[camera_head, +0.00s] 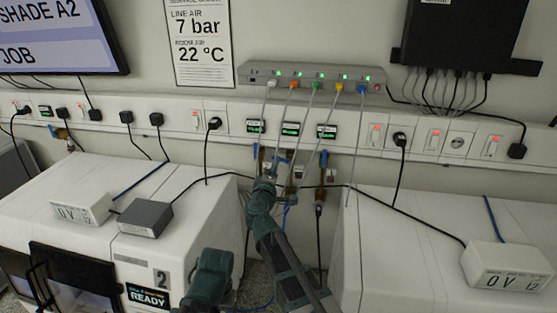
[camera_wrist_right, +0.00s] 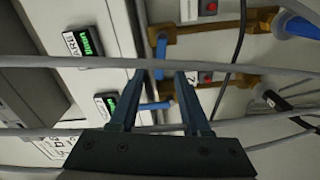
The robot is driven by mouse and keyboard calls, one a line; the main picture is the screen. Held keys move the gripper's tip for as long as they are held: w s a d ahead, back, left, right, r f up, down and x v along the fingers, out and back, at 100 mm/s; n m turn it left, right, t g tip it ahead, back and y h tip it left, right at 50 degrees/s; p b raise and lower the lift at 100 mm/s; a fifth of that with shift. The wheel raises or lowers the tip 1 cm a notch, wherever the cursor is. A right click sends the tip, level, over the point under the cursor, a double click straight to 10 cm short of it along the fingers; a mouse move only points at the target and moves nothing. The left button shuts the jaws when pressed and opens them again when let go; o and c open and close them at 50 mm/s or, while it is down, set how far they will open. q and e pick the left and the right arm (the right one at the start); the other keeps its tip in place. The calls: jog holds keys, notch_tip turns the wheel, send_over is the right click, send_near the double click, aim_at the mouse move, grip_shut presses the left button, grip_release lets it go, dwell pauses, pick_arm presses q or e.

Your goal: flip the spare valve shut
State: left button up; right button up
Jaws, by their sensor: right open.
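Brass valves with blue handles hang below the wall trunking behind my right gripper (camera_head: 265,184). In the right wrist view the right gripper (camera_wrist_right: 163,76) is open, with nothing between its fingers. A label partly reading "ARE", apparently the spare label (camera_wrist_right: 83,42), sits at upper left. Level with it is a brass valve (camera_wrist_right: 195,29), likely the spare valve, whose blue handle (camera_wrist_right: 160,47) stands across its pipe, just beyond the fingertips. A second brass valve (camera_wrist_right: 225,81) is below in the picture; its blue handle (camera_wrist_right: 155,106) lies along its pipe, partly behind the fingers.
Several grey cables (camera_wrist_right: 60,62) cross close to the right gripper. A grey network switch (camera_head: 310,76) with coloured plugs sits above the valves. White cabinets stand left (camera_head: 200,200) and right (camera_head: 390,220), with a narrow gap between. A black cable (camera_head: 360,193) spans this gap.

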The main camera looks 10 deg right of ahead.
aim_at(282, 159)
jog(key=x, duration=0.5)
jog(key=shift+w+d, duration=0.2)
jog(key=shift+w, duration=0.15)
grip_shut()
